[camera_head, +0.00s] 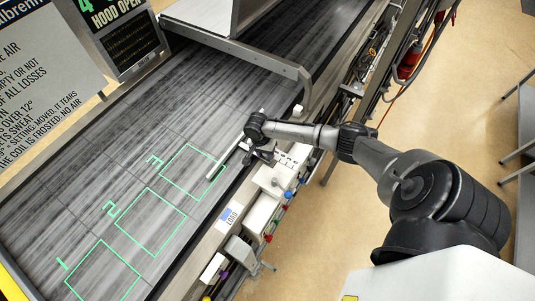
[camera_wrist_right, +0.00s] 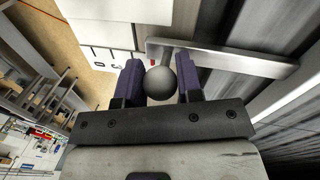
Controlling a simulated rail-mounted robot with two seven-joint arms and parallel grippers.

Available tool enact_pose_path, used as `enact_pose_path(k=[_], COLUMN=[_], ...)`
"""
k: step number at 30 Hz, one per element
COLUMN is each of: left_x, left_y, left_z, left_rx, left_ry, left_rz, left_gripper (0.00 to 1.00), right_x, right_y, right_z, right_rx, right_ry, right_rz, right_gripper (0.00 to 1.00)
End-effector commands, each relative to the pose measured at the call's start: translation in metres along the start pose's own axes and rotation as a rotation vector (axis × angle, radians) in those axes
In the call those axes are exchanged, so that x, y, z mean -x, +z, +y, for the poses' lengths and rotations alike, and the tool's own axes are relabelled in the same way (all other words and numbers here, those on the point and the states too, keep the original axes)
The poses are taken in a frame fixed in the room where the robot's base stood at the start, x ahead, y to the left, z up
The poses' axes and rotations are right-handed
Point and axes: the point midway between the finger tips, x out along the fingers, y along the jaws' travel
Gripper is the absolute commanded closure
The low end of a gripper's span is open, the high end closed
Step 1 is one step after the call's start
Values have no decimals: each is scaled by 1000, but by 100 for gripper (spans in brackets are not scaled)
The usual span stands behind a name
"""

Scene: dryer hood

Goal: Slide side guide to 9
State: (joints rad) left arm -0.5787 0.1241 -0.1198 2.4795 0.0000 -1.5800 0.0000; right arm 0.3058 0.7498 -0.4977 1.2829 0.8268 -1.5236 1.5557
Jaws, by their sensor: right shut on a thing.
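My right gripper (camera_head: 262,152) is at the near edge of the grey belt. In the right wrist view, its two dark purple fingers (camera_wrist_right: 160,85) are shut on a round grey knob (camera_wrist_right: 161,82). A pale metal bar, which looks like the side guide (camera_wrist_right: 225,60), runs beside the knob. In the head view the side guide (camera_head: 222,165) shows as a thin light bar lying over the belt, beside the green square marked 3. A white plate with small dark marks (camera_head: 293,157) is just right of the gripper; its numbers are too small to read. My left gripper is not in view.
The belt (camera_head: 90,170) carries green outlined squares marked 1, 2 and 3. A metal hood frame (camera_head: 270,65) stands over its far part. A screen (camera_head: 125,30) reads "HOOD OPEN". A "LOAD" label (camera_head: 230,216) and several coloured fittings line the near edge.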

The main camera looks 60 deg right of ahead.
Motion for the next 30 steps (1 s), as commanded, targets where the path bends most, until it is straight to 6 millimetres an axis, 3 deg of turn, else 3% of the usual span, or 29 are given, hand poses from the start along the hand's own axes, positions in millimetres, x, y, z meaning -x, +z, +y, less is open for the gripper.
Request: enact_pose_path(k=[8, 17, 23, 30], left_x=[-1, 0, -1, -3], left_y=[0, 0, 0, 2], left_z=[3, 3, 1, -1], left_rx=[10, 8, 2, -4], left_ry=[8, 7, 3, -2], left_rz=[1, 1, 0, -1], left_gripper=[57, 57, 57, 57], right_x=[-1, 2, 28, 76], right_y=[-1, -1, -1, 0], right_z=[-1, -1, -1, -1], right_rx=[-2, -1, -1, -1], right_ry=[-5, -5, -8, -8], right_rz=[2, 2, 2, 2], right_gripper=[42, 42, 42, 42])
